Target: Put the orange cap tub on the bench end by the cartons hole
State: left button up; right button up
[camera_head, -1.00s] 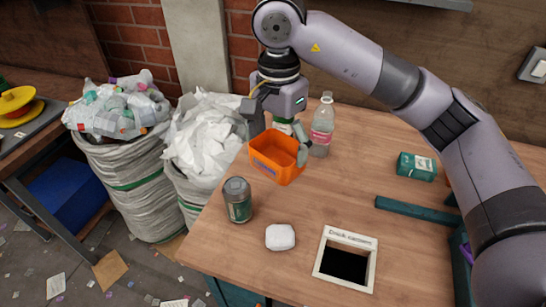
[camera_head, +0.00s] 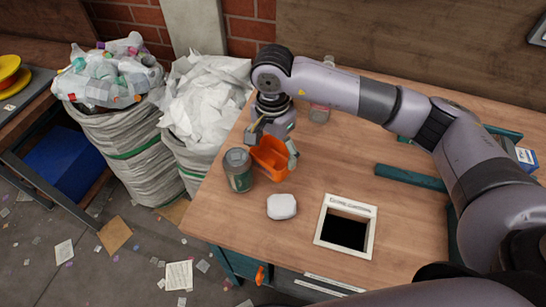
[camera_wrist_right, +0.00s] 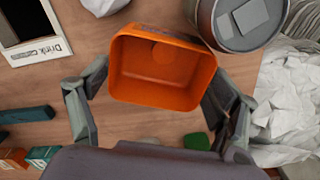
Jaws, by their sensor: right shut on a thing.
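The orange cap tub (camera_head: 270,160) is an open-topped box near the left side of the bench (camera_head: 320,170), just right of a grey-lidded jar (camera_head: 238,171). My right gripper (camera_head: 272,150) is shut on it, one finger on each side. In the right wrist view the tub (camera_wrist_right: 160,75) sits between the fingers, empty inside as far as I see. I cannot tell whether it touches the bench. The cartons hole (camera_head: 345,232) is a dark square in a white frame, labelled for drink cartons, to the right and nearer. My left gripper is out of view.
A white lump (camera_head: 281,206) lies between the tub and the hole. A clear bottle (camera_head: 320,112) stands behind. Sacks of white paper (camera_head: 205,110) and bottles (camera_head: 110,80) stand left of the bench. Bench left of the hole's front is bare.

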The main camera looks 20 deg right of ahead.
aim_at(273, 161)
jog(key=shift+f, duration=0.6)
notch_tip(273, 161, down, 3)
jog(key=shift+f+p, duration=0.15)
jog(key=shift+p, duration=0.25)
jog(key=shift+f, duration=0.25)
jog(key=o, duration=0.8)
jog(key=shift+c, duration=0.2)
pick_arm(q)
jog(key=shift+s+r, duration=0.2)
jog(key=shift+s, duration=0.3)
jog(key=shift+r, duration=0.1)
